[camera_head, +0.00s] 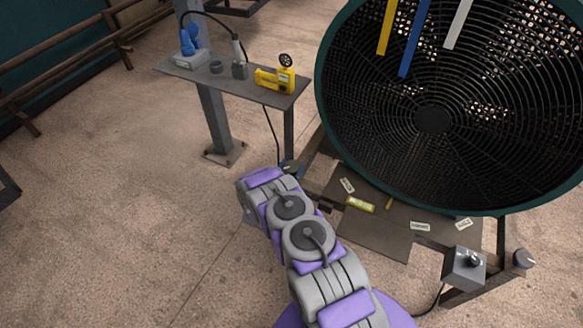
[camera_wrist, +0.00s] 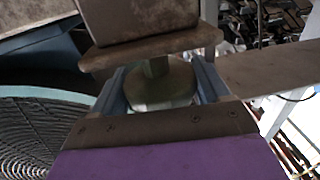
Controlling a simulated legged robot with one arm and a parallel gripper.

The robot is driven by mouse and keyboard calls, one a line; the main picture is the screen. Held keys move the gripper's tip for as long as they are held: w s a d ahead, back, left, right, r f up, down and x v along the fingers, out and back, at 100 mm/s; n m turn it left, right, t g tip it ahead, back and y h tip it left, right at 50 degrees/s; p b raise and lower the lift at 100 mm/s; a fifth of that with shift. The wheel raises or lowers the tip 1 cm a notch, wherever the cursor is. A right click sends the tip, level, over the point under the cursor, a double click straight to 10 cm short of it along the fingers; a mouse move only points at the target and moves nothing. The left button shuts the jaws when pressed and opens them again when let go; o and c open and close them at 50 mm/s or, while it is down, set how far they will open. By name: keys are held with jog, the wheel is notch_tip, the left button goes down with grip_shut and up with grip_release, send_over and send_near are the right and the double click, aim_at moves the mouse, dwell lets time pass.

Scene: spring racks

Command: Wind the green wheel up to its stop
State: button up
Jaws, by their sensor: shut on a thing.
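The green wheel (camera_wrist: 165,88) shows in the wrist view as a dull green round knob on a short stem, under a brown block and plate. My gripper (camera_wrist: 160,80) has one blue-grey finger on each side of the wheel and is shut on it. The plate hides the fingertips and part of the wheel. In the head view my arm reaches to the stand left of the big fan, and the wheel cannot be made out there.
A large round fan (camera_head: 433,120) with a wire grille and hanging ribbons fills the upper right. A grey side table (camera_head: 225,82) carries a yellow device (camera_head: 275,79) and a blue item (camera_head: 189,40). A grey switch box (camera_head: 463,268) stands lower right.

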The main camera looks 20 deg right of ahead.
jog(key=shift+r+n+t+y+p, duration=0.25)
jog(key=shift+n+t+y+p, duration=0.05)
jog(key=shift+t+p, duration=0.15)
jog(key=shift+d+n+t+y+p, duration=0.1)
jog(key=shift+n+t+y+p, duration=0.5)
jog(key=shift+y, duration=0.2)
jog(key=n+t+y+p, duration=0.1)
jog(key=n+y, duration=0.1)
jog(key=y, duration=0.1)
jog(key=n+t+y+p, duration=0.2)
jog(key=n+y, duration=0.1)
jog(key=y, duration=0.1)
jog(key=shift+d+r, duration=0.1)
jog(key=shift+d, duration=0.05)
jog(key=n+y+p, duration=0.1)
jog(key=n+y, duration=0.1)
jog(key=y, duration=0.1)
jog(key=shift+t+p, duration=0.35)
jog(key=shift+w+n+y, duration=0.15)
jog(key=shift+n+y, duration=0.95)
jog(key=shift+y, duration=1)
jog(key=o, duration=0.8)
jog(key=shift+o, duration=1.1)
jog(key=shift+a+f, duration=0.2)
